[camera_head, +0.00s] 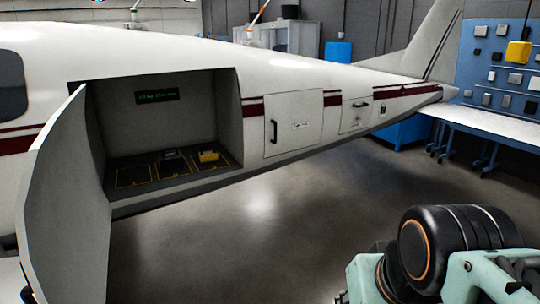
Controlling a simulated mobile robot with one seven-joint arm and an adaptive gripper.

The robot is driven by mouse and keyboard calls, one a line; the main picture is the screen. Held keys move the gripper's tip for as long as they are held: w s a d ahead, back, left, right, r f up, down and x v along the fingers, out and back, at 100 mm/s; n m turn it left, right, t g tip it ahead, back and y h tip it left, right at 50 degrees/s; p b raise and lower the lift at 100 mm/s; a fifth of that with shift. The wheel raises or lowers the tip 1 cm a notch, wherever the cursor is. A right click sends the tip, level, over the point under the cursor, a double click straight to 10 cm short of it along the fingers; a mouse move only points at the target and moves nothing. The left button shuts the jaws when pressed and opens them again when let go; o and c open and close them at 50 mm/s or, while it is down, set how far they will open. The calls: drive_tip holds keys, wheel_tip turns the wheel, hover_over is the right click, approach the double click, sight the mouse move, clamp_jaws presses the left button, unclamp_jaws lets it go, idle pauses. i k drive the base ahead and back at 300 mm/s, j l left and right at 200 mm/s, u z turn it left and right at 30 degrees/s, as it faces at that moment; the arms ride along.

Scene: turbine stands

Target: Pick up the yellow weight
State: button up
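A small yellow block (208,156), which looks like a weight, sits on the floor of the open cargo bay (137,176) in the aircraft's side. It is on the right side of the bay floor. A larger yellow block (518,52) shows against the blue wall panel at the upper right. I cannot tell which of the two is the named weight. Part of my arm shows at the lower right, far from both blocks, but my gripper's fingers are not in view.
A grey block (172,155) sits left of the yellow one in the bay. The bay's open door (66,205) stands out at the left. A blue-framed workbench (490,122) stands below the blue panel (490,75). The grey floor (260,240) between is clear.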

sight(211, 156)
drive_tip(key=i+l+u, duration=0.2)
drive_tip(key=i, duration=0.95)
drive_tip(key=i+j, duration=0.2)
drive_tip(key=i, duration=0.35)
drive_tip(key=i+j, duration=0.25)
drive_tip(key=i, duration=0.25)
drive_tip(key=i+j, duration=0.75)
drive_tip(key=j, duration=0.2)
drive_tip(key=i+j, duration=0.15)
drive_tip(key=j, duration=0.15)
drive_tip(key=j+u, duration=0.15)
drive_tip(key=j, duration=0.1)
